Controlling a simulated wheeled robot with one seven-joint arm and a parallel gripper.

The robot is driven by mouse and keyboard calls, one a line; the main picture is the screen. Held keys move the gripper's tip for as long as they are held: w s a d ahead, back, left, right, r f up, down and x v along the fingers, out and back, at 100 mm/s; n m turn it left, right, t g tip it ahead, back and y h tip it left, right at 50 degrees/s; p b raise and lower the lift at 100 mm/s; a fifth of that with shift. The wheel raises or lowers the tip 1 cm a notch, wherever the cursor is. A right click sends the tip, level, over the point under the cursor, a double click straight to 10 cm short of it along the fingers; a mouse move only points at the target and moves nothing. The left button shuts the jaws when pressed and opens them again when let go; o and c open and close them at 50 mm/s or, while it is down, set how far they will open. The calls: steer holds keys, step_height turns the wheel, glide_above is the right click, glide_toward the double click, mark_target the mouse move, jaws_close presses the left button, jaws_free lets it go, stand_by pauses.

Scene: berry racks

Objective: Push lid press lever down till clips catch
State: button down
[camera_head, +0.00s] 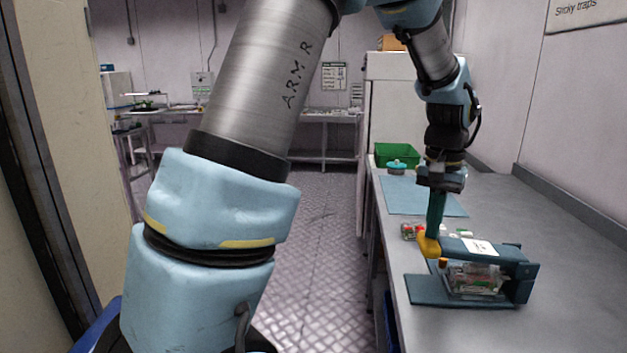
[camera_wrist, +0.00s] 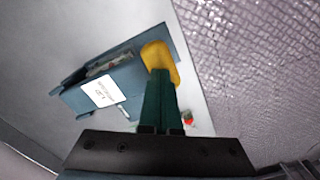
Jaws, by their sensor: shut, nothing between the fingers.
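The lid press stands on the counter at right, a dark teal frame (camera_head: 524,283) with a base plate (camera_head: 425,291). Its lever (camera_head: 505,251) lies close to level, with a white label on top and a yellow end (camera_head: 429,245). A clear plastic box (camera_head: 474,280) with red and green contents sits under the lever; I cannot tell whether its clips have caught. My gripper (camera_head: 433,234) points down with its fingers shut and empty, the tips at the yellow end. In the wrist view the fingers (camera_wrist: 160,100) overlap the yellow end (camera_wrist: 159,62), seemingly touching it.
Small red and white items (camera_head: 409,231) lie behind the press. A blue mat (camera_head: 460,206), a teal round item (camera_head: 397,167) and a green crate (camera_head: 383,152) are farther back. The counter (camera_head: 570,270) is clear to the right; a wall borders it.

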steer(key=shift+r+p, duration=2.6)
steer(key=shift+r, duration=0.75)
steer(key=shift+f, duration=0.1)
